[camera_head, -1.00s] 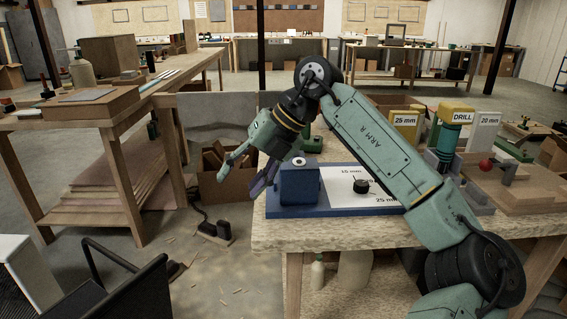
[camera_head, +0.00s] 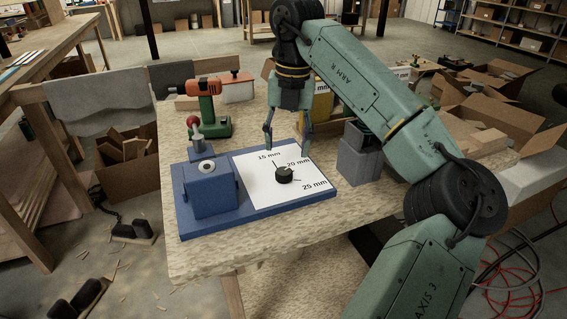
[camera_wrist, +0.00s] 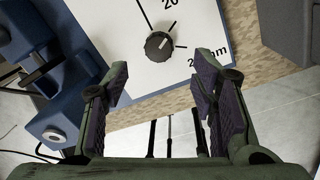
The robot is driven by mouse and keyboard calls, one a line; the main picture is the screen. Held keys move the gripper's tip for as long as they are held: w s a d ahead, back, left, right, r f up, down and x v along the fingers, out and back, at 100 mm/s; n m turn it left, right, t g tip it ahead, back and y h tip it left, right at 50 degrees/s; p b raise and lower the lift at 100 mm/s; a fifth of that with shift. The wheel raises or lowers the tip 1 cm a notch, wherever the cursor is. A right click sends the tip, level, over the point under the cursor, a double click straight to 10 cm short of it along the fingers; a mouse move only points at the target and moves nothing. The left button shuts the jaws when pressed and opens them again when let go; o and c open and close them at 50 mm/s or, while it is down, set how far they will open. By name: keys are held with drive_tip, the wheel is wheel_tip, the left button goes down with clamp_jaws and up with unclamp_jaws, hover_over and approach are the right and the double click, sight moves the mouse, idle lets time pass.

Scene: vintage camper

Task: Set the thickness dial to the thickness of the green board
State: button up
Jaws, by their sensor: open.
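The thickness dial (camera_head: 284,174) is a black round knob on a white plate (camera_head: 258,193) printed 15 mm, 20 mm and 25 mm. In the wrist view the dial (camera_wrist: 158,46) has a pale pointer mark towards the upper right; I cannot tell its exact setting. My gripper (camera_head: 287,150) points down above the plate, its fingers apart and empty. In the wrist view its fingers (camera_wrist: 162,76) stand either side below the dial, not touching it. I cannot make out a green board in these frames.
The plate lies on a blue base (camera_head: 240,218) with a blue block (camera_head: 208,190) at its left. A red-and-green drill (camera_head: 207,105) stands behind. A yellow bin (camera_head: 322,102) and a grey block (camera_head: 358,155) stand behind and right of the plate. The bench front is clear.

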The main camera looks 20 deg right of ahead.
sight(285, 171)
drive_tip(key=f, duration=0.3)
drive_tip(key=f+p, duration=0.1)
drive_tip(key=f, duration=0.3)
drive_tip(key=shift+w+a+f, duration=0.15)
drive_tip(key=shift+a, duration=0.05)
drive_tip(key=shift+c, duration=0.3)
drive_tip(key=c, duration=1.1)
